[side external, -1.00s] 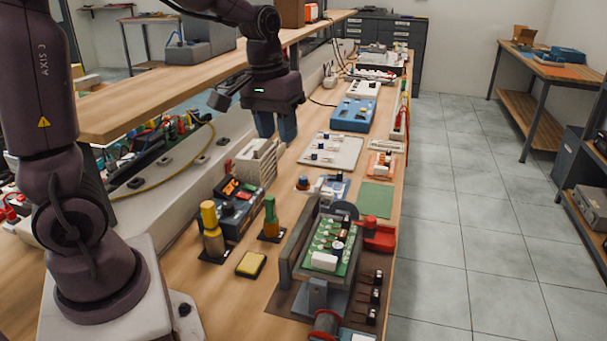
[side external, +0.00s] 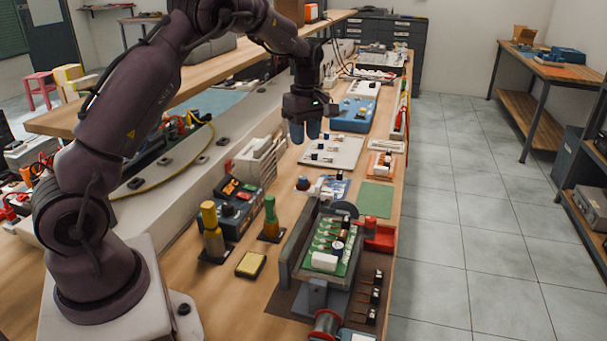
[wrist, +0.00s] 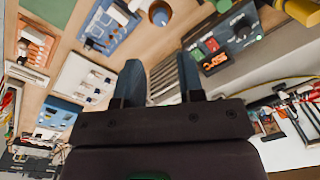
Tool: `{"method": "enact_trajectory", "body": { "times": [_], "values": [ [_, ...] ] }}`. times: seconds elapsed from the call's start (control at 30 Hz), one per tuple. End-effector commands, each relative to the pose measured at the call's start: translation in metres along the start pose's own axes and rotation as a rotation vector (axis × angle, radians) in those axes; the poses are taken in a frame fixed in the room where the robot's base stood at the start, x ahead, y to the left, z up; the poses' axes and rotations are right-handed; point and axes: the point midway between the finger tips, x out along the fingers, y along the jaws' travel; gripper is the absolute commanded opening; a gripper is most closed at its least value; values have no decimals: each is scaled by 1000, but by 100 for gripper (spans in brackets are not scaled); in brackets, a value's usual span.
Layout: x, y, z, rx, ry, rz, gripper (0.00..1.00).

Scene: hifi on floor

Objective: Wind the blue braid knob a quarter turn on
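A small round knob (side external: 303,183) with a dark blue top and an orange-brown base stands on the bench, left of a small blue board; I take it for the blue braid knob. In the wrist view a round disc with a brown ring (wrist: 160,14) at the top edge appears to be the same thing. Its turn position is too small to read. My gripper (side external: 305,131) hangs above the bench, well behind and above the knob, touching nothing. In the wrist view its two blue fingers (wrist: 160,75) are apart with nothing between them.
A pale board with small parts (side external: 332,153) lies below and right of my gripper. A grey ribbed block (side external: 258,162) and a black soldering station (side external: 238,205) stand to the left. A circuit board in a holder (side external: 328,245) is nearer. A green mat (side external: 376,200) lies clear.

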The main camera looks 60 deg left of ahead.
Motion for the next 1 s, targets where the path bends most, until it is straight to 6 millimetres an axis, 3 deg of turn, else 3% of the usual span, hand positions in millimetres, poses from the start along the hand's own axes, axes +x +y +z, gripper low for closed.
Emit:
{"method": "enact_trajectory", "body": {
  "times": [0.3,0.5,0.93,1.0],
  "values": [
    [68,-1,0,1,-1,-6,35],
    [96,-1,0,2,-1,-3,35],
    [106,0,0,3,0,-1,35],
    [106,0,0,3,0,-1,22]
  ]
}}
